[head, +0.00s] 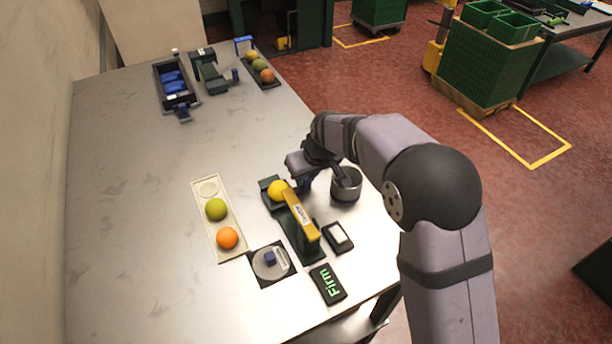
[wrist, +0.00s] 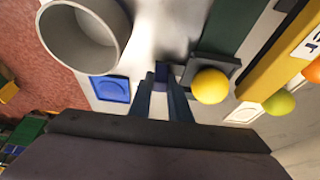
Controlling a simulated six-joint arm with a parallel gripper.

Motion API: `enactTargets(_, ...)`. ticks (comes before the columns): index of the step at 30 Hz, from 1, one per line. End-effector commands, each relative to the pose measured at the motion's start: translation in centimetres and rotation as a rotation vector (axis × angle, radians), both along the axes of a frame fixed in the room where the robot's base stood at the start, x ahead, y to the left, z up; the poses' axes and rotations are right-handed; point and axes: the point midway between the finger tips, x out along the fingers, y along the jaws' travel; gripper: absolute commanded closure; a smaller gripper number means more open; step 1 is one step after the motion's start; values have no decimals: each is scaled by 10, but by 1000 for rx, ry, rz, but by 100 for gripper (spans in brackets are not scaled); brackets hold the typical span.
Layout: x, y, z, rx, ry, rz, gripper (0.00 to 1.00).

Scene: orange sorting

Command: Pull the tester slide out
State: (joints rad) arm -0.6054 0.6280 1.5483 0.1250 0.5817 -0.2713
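The tester (head: 303,240) is a dark green base under a yellow labelled bar (head: 300,214). A yellow fruit (head: 278,189) sits on a dark plate at its far end, and shows in the wrist view (wrist: 210,86). My gripper (head: 304,184) is low beside that end, to the right of the fruit. In the wrist view my two fingertips (wrist: 161,78) stand close together at a small dark blue tab (wrist: 162,70) next to the plate. Whether they press on the tab is unclear. The arm's wrist hides part of this area.
A display (head: 328,284) reads "Firm" in green. A grey metal cup (head: 346,187) stands close right of my gripper. A pale tray (head: 206,205) holds a green and an orange fruit. A round dial (head: 266,262) lies in front. The table's left side is clear.

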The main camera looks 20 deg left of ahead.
Motion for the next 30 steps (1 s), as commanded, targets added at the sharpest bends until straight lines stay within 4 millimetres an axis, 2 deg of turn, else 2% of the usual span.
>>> enactTargets(7,3,3,1,0,0,0,100)
enactTargets(18,28,28,2,1,0,-1,100)
enactTargets(28,31,31,2,5,-6,-1,100)
enactTargets(29,31,31,2,6,-7,-1,80)
enactTargets(30,31,31,2,6,-7,-1,71)
